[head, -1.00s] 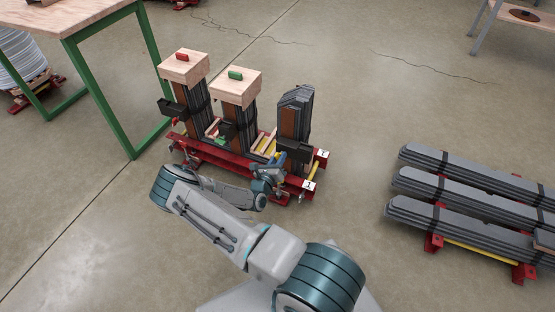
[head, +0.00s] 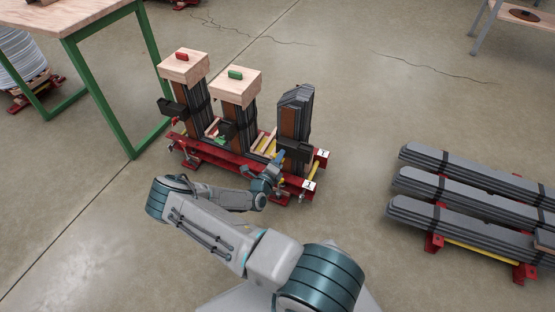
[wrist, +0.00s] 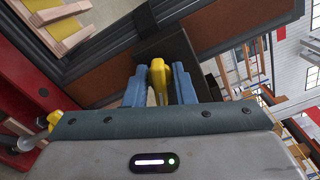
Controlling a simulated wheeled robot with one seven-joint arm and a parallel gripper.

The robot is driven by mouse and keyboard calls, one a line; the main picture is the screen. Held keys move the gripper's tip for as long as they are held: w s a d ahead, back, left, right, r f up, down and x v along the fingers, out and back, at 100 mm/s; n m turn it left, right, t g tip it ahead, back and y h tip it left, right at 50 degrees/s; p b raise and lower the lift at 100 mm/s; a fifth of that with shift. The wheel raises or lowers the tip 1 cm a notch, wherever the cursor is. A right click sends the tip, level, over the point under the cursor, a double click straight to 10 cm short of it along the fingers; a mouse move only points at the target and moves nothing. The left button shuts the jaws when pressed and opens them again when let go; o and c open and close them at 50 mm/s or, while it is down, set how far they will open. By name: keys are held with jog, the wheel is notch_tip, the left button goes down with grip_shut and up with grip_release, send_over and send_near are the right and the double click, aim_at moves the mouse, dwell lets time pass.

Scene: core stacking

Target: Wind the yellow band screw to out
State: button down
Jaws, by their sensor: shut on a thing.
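In the wrist view the yellow band screw (wrist: 158,78) stands between the two blue fingers of my gripper (wrist: 158,84), which is shut on it. A dark block (wrist: 178,48) lies just beyond the screw. In the head view my gripper (head: 279,158) is low at the front of the rightmost grey stack (head: 296,105), by its black band box (head: 294,151). The screw itself cannot be made out in the head view.
The stack stands on a red rack (head: 230,162) beside two stacks topped with wooden blocks (head: 235,86). A green-legged table (head: 93,85) is at the left. Grey bundles (head: 470,195) lie at the right. The floor between is clear.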

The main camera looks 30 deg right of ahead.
jog(key=shift+s+d+n, duration=0.15)
jog(key=shift+n, duration=0.55)
jog(key=n, duration=0.4)
jog(key=shift+b, duration=0.3)
jog(key=shift+n, duration=0.4)
jog(key=n, duration=0.4)
jog(key=shift+b, duration=0.4)
jog(key=shift+n, duration=0.4)
jog(key=n+b, duration=0.1)
jog(key=n, duration=0.3)
jog(key=shift+n, duration=0.4)
